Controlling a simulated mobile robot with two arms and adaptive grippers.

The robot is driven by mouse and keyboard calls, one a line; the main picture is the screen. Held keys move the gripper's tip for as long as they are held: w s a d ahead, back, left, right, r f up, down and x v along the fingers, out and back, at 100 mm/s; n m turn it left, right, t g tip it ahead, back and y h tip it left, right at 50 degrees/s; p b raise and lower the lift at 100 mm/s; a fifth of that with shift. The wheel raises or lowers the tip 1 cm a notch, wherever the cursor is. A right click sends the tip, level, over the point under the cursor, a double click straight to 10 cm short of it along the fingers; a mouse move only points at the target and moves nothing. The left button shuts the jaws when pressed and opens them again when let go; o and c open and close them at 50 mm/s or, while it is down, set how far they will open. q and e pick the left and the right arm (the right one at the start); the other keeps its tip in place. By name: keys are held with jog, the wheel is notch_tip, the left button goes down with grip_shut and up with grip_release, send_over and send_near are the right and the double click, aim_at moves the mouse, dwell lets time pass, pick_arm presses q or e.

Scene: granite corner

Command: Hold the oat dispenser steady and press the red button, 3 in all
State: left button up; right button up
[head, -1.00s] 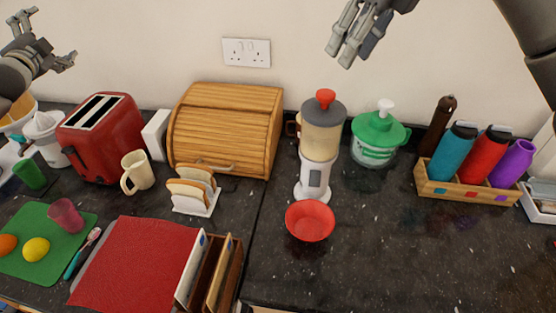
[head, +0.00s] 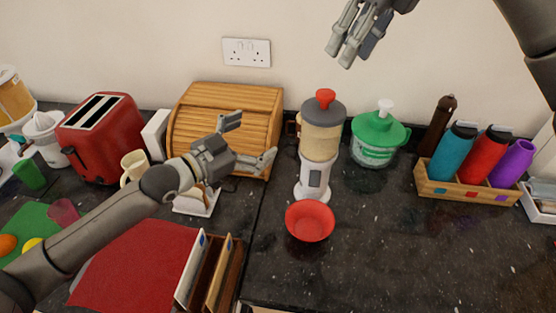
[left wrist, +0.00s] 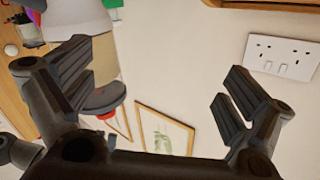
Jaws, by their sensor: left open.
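The oat dispenser (head: 320,143) stands upright on the dark counter, with a grey lid, a clear body of oats and a white base. Its red button (head: 325,98) is on top. A red bowl (head: 310,221) sits in front of its base. My left gripper (head: 252,142) is open and empty, left of the dispenser and apart from it. In the left wrist view the dispenser (left wrist: 106,66) shows upside down behind one finger of my left gripper (left wrist: 158,88), with the red button (left wrist: 107,114) below. My right gripper (head: 340,58) hangs above the dispenser, against the wall.
A wooden bread bin (head: 225,120) stands behind my left gripper, and a toast rack (head: 207,203) is partly hidden below it. A green-lidded container (head: 378,140) stands close right of the dispenser. A bottle crate (head: 465,188) is further right. Counter right of the bowl is clear.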

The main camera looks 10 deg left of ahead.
aim_at(318, 141)
pick_arm(q)
jog(key=s+d+n+g+h, duration=0.1)
jog(key=s+d+h, duration=0.1)
jog(key=s+d, duration=0.45)
jog(key=x, duration=1.1)
jog(key=shift+s, duration=0.15)
jog(key=c, duration=1.3)
jog(key=shift+c, duration=0.9)
pick_arm(e)
jog(key=shift+c, duration=0.4)
grip_shut()
